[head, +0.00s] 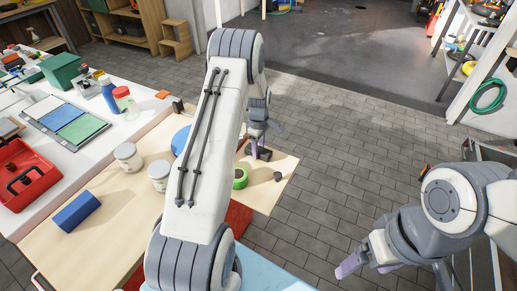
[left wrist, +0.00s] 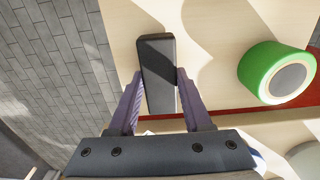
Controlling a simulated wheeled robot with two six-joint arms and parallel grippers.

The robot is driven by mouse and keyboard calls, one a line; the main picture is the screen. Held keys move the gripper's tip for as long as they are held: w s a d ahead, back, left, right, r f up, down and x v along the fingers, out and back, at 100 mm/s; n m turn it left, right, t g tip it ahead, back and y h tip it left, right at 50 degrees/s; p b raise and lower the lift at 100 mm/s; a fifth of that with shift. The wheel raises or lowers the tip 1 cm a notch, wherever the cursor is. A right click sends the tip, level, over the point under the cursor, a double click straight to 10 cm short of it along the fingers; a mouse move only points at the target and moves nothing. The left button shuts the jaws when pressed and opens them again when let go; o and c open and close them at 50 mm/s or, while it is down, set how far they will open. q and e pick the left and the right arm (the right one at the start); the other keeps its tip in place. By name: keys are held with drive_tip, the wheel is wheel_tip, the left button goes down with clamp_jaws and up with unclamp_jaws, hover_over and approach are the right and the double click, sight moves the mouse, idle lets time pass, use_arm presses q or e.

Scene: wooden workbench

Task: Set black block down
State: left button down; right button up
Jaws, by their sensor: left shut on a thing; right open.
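The black block (left wrist: 158,60) is a dark oblong between the purple fingers of my left gripper (left wrist: 157,103), which is shut on it. In the head view the left gripper (head: 257,146) is at the far part of the wooden bench, partly behind my own arm. A dark bit of the block (head: 264,155) shows by its fingers. The block is over or on the pale bench top; I cannot tell whether its underside touches. My right gripper (head: 367,266) is open and empty over the floor at lower right.
A green tape roll (left wrist: 277,72) lies right of the block in the left wrist view; it also shows in the head view (head: 240,178). Jars (head: 128,157) and a blue block (head: 77,212) stand left. Grey floor lies beyond the edge.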

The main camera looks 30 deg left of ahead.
use_arm(q)
drive_tip(key=shift+f, duration=0.15)
drive_tip(key=shift+c, duration=1.7)
unclamp_jaws()
